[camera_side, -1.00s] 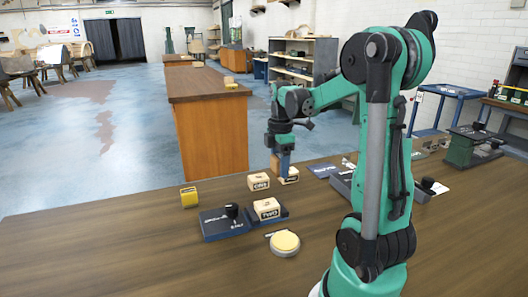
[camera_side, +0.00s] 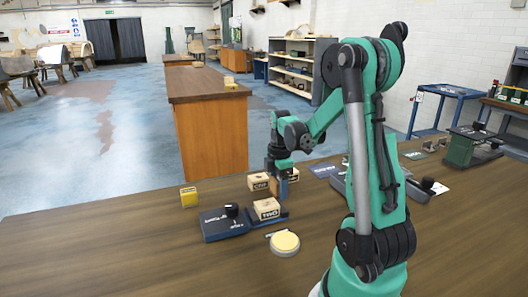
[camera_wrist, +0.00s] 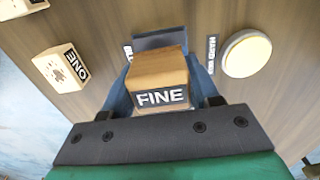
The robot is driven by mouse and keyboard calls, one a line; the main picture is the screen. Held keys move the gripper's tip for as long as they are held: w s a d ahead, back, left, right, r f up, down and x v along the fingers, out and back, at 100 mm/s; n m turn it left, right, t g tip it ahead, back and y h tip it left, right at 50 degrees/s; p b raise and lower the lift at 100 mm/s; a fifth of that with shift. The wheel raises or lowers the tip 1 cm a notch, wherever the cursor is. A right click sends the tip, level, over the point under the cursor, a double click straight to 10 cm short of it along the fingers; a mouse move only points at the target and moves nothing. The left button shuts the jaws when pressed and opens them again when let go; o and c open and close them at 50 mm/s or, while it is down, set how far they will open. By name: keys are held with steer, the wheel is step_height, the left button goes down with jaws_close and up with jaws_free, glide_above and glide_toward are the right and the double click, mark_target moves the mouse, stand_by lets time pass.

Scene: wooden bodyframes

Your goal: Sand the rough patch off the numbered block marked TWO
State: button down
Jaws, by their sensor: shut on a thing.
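The block marked TWO (camera_side: 267,208) sits on a dark blue clamp base (camera_side: 225,226) with a black knob, in the side view. My gripper (camera_side: 281,186) is shut on a brown block, behind and slightly right of TWO. The wrist view shows this held block (camera_wrist: 160,78) with a FINE label, between the blue fingers of my gripper (camera_wrist: 160,92). In the wrist view TWO cannot be made out; the held block covers the middle. I cannot see the rough patch.
The block marked ONE (camera_side: 258,183) stands left of my gripper and also shows in the wrist view (camera_wrist: 62,68). Another block (camera_side: 293,175) stands behind. A round yellow pad (camera_side: 285,242) lies in front, and a yellow cube (camera_side: 189,197) at left. The front left table is clear.

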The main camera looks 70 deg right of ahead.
mark_target(269, 203)
steer(key=shift+f, duration=1.25)
steer(key=shift+w+a+r, duration=0.1)
steer(key=shift+w+a, duration=0.5)
steer(key=shift+w+a+r, duration=0.15)
steer(key=shift+w+a, duration=1.45)
steer(key=shift+s+d, duration=2.05)
steer(key=shift+d, duration=0.05)
steer(key=shift+s+d, duration=0.2)
steer(key=shift+a+r, duration=0.1)
steer(key=shift+r, duration=3.85)
